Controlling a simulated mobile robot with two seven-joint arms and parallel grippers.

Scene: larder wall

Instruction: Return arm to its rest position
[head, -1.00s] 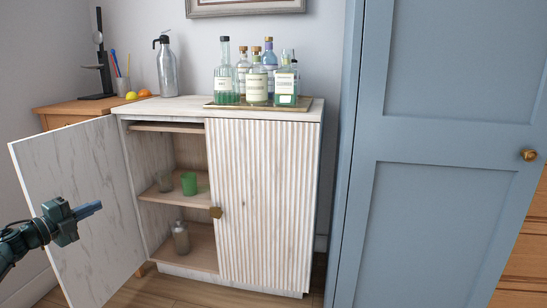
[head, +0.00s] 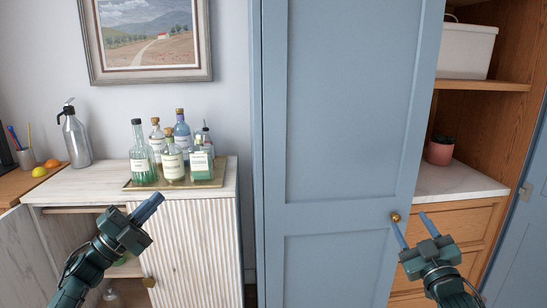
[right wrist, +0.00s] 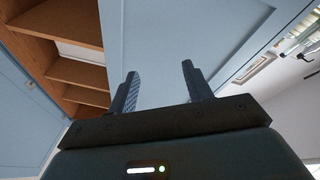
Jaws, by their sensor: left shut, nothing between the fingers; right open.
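My left gripper (head: 148,209) is shut and empty. In the head view it shows in front of the white ribbed cabinet (head: 190,256), whose left door (head: 22,262) stands open. My right gripper (head: 411,228) is open and empty, with its two blue fingers apart. In the head view it shows in front of the blue larder door (head: 345,262), just below the brass knob (head: 396,217). In the right wrist view, its fingers (right wrist: 160,92) are spread with nothing between them; the blue door and wooden shelves lie beyond.
Several bottles (head: 172,163) stand on a tray (head: 215,183) on the white cabinet. A metal siphon (head: 75,138) stands at its left end. Open wooden shelving at right holds a white bin (head: 466,50) and a pink jar (head: 440,151) above a drawer front (head: 465,228).

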